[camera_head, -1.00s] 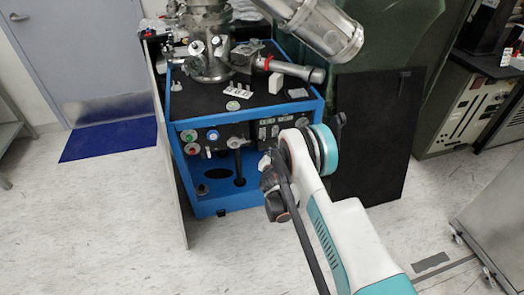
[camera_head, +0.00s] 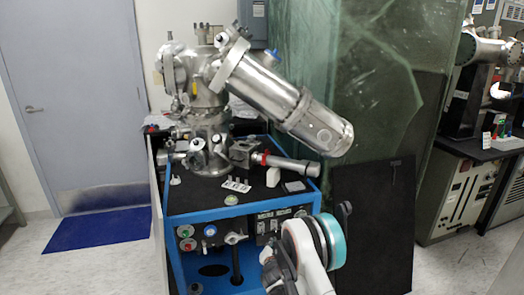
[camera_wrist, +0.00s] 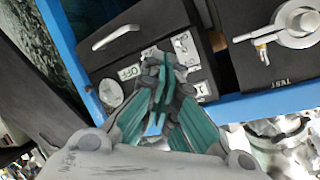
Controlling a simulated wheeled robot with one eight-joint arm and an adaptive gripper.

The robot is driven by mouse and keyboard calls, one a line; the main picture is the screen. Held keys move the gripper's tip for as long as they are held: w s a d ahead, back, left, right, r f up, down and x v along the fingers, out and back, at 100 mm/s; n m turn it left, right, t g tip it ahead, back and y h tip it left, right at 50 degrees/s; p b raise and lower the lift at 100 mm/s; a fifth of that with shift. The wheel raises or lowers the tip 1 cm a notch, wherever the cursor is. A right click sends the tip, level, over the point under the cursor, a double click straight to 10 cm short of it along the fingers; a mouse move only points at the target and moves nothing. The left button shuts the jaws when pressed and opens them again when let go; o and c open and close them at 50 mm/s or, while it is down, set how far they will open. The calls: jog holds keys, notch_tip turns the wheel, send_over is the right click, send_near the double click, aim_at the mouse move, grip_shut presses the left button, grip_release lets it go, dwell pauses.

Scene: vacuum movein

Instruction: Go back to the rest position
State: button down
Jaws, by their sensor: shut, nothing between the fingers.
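My gripper (camera_wrist: 160,105) shows in the wrist view with its teal and grey fingers closed together and nothing between them. It is in front of the dark front panel (camera_wrist: 235,65) of the blue-framed vacuum bench, close to some switches and labels. I cannot tell whether it touches the panel. In the head view my arm (camera_head: 308,255) reaches up from the bottom edge to the front of the bench (camera_head: 250,212); the fingers are hidden there.
A steel vacuum chamber (camera_head: 195,80) with a slanted cylinder (camera_head: 285,100) stands on the bench. A dark board (camera_head: 372,225) leans to its right. A blue mat (camera_head: 98,228) lies before the grey door (camera_head: 75,90). Light floor is clear at the left.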

jog(key=s+d+r+n+g, duration=0.1)
jog(key=s+d+r, duration=0.15)
jog(key=r, duration=0.65)
jog(key=s+d+r+g+h, duration=0.1)
jog(key=d+r, duration=0.2)
jog(key=r, duration=0.6)
jog(key=s+d+r+n, duration=0.1)
jog(key=s+d+r, duration=0.15)
jog(key=r, duration=0.55)
jog(key=s+d+r+g, duration=0.1)
jog(key=s+d+r, duration=0.3)
jog(key=s+r, duration=0.35)
jog(key=s+d+r+n+g, duration=0.2)
jog(key=s, duration=1.6)
jog(key=s+d+r+n+g, duration=0.2)
jog(key=s+n, duration=0.1)
jog(key=s, duration=1.5)
jog(key=shift+s+y, duration=0.15)
jog(key=shift+y, duration=0.25)
